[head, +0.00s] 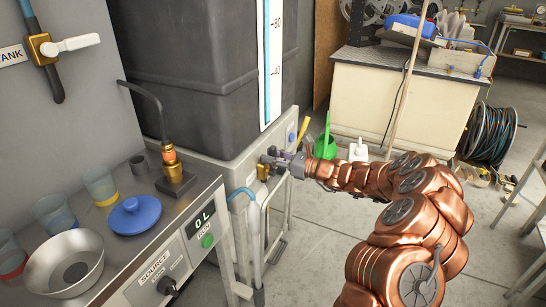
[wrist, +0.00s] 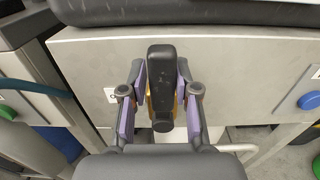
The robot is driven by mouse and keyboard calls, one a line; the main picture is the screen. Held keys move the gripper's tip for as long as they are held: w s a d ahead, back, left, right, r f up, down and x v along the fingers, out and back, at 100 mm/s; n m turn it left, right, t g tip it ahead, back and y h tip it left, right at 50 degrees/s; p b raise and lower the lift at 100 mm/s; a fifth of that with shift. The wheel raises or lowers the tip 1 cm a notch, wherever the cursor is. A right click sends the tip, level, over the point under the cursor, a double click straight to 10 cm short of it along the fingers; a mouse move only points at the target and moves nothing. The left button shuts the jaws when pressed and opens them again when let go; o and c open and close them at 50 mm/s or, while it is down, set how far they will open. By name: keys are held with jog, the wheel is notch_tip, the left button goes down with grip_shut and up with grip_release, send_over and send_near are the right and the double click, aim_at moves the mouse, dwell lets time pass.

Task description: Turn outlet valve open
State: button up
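The outlet valve is low on the grey base under the dark tank (head: 190,60). Its black handle (wrist: 161,85) stands upright in the middle of the wrist view, with a little brass behind it.
The bench (head: 200,205) at left carries a metal bowl (head: 45,272), beakers and a blue lid (head: 135,214). A pale blue hose (head: 238,193) runs near the valve. A green watering can (head: 325,145) stands behind my gripper. Open floor (head: 310,250) lies below my arm.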

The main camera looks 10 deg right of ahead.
jog(key=shift+o, duration=1.4)
jog(key=shift+d, duration=0.1)
jog(key=shift+d, duration=0.1)
jog(key=v, duration=1.2)
